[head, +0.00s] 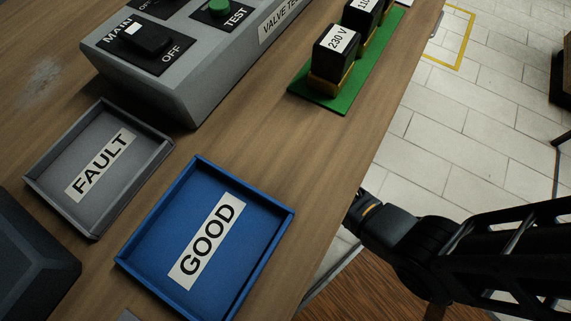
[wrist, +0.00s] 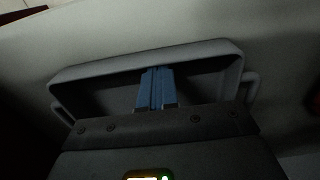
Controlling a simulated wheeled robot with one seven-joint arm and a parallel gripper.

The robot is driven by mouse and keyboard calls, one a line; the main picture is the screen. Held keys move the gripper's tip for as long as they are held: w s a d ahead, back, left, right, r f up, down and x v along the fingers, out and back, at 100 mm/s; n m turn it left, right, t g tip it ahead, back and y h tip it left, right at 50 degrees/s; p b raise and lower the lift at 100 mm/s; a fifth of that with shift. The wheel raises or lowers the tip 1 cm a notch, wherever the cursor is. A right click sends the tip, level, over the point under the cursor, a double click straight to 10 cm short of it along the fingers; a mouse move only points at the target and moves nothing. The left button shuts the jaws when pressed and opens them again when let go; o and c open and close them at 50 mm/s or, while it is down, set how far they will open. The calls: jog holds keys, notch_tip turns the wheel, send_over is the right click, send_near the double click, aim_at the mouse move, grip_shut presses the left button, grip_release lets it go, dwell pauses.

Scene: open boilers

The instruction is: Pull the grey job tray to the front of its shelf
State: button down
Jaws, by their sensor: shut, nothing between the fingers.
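In the wrist view a grey tray (wrist: 150,53) with a raised rounded rim and loop handles at its two ends lies under my gripper. Its inside is dark, and its near side is hidden by my gripper's body. My gripper (wrist: 154,72) is shut and empty, its blue fingers together over the tray's interior, pointing toward the far rim. I cannot tell whether they touch the tray. In the head view my gripper is out of sight below the bench edge, and this tray does not show.
On the wooden bench (head: 245,135) are a grey FAULT tray (head: 54,150), a blue GOOD tray (head: 175,210), a grey valve tester (head: 205,70) and a green board (head: 360,75) with black modules. A pale surface (wrist: 290,60) surrounds the tray.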

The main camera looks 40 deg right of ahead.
jog(key=s+p, duration=0.1)
jog(key=s, duration=0.1)
jog(key=s+d+p, duration=0.1)
jog(key=s, duration=0.1)
jog(key=s+d+p, duration=0.1)
jog(key=s, duration=0.1)
jog(key=shift+s+r+p, duration=0.1)
jog(key=shift+p, duration=0.2)
jog(key=shift+s, duration=0.25)
jog(key=shift+w, duration=0.15)
